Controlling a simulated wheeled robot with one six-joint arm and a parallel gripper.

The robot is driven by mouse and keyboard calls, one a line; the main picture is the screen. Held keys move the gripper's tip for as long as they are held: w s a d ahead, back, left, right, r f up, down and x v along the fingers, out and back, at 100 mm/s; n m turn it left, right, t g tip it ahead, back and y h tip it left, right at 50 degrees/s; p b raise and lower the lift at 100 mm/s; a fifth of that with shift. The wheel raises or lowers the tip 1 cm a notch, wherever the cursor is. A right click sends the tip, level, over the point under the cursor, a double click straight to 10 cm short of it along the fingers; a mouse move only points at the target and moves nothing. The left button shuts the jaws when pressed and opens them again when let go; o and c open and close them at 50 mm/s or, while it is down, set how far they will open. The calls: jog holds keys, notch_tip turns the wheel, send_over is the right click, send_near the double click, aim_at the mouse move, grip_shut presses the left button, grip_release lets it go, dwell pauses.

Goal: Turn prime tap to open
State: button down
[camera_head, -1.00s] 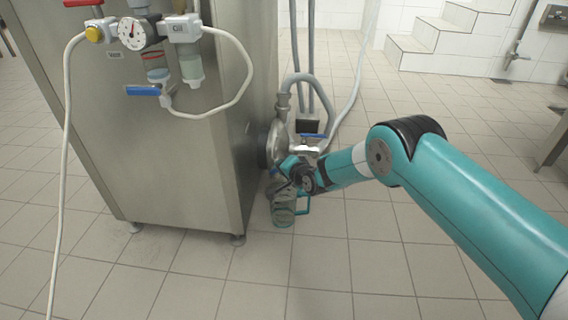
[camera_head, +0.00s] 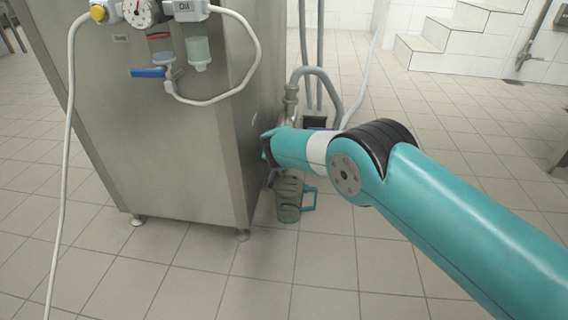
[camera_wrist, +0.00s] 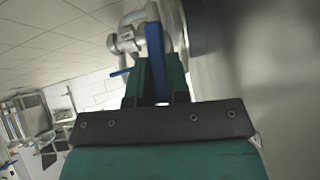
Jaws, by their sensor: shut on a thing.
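In the wrist view my gripper (camera_wrist: 157,70) has its two dark green fingers on either side of a blue lever (camera_wrist: 154,38), shut on it. The lever, which looks like the prime tap's handle, runs up from between the fingers towards the grey metal pump fittings (camera_wrist: 127,38). A second, smaller blue handle (camera_wrist: 120,73) shows just left of the fingers. In the head view my teal arm reaches to the right side of the steel machine, and its own links hide the gripper and the gripped lever. I cannot tell the tap's exact angle.
A jug (camera_head: 289,207) with a teal handle stands on the floor under my arm, beside the steel cabinet (camera_head: 170,150). A grey hose (camera_head: 326,83) rises behind. Another blue-handled valve (camera_head: 148,73) sits on the cabinet front. The tiled floor at front is clear.

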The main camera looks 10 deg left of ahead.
jog(key=shift+a+f+n+h+b, duration=0.15)
jog(key=shift+n+h+b, duration=0.15)
jog(key=shift+h+b, duration=0.4)
jog(key=c, duration=1.1)
grip_release()
jog(key=shift+r, duration=0.2)
jog(key=shift+s+a+r, duration=0.1)
jog(key=shift+s+r, duration=0.05)
jog(key=shift+r, duration=0.1)
jog(key=p+v, duration=0.9)
jog(key=v, duration=0.7)
jog(key=shift+s+r+p, duration=0.15)
jog(key=shift+s+p, duration=0.2)
